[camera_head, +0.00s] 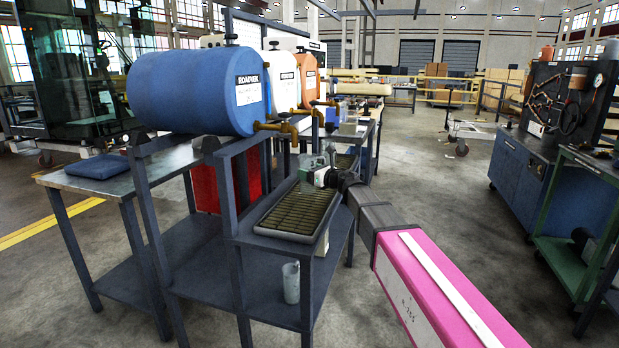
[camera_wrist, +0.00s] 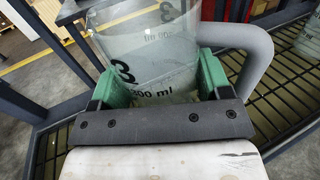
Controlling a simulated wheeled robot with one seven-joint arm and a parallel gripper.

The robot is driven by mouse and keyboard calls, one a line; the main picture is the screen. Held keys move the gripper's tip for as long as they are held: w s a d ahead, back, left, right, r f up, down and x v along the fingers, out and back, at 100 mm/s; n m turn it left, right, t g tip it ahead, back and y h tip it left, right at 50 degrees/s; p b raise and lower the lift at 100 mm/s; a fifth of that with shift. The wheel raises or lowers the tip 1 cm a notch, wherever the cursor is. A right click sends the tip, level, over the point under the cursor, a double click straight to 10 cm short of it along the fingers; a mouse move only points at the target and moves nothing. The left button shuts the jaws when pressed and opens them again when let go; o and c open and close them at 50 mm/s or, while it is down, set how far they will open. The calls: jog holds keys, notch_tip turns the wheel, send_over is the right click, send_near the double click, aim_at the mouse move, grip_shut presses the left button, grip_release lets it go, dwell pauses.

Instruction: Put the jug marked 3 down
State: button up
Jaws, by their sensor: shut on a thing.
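The clear jug marked 3 (camera_wrist: 150,58) fills the upper middle of the wrist view, with a dark 3 and "200 ml" lettering on its side. Its thick grey handle (camera_wrist: 262,55) curves out to the right. My gripper (camera_wrist: 157,84) is shut on the jug, with a green finger on each side of its body. In the head view my gripper (camera_head: 319,175) is at the right edge of the slatted drip tray (camera_head: 298,211). The jug's base is hidden behind the gripper, so I cannot tell whether it touches the tray.
A blue drum (camera_head: 190,92) with a brass tap lies on the rack above the tray, with a white and an orange drum behind. Another clear jug (camera_head: 291,283) stands on the lower shelf. Dark rack posts stand close around. Open floor lies to the right.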

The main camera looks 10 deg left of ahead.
jog(key=shift+f, duration=0.85)
jog(key=shift+f, duration=0.1)
jog(key=o, duration=1)
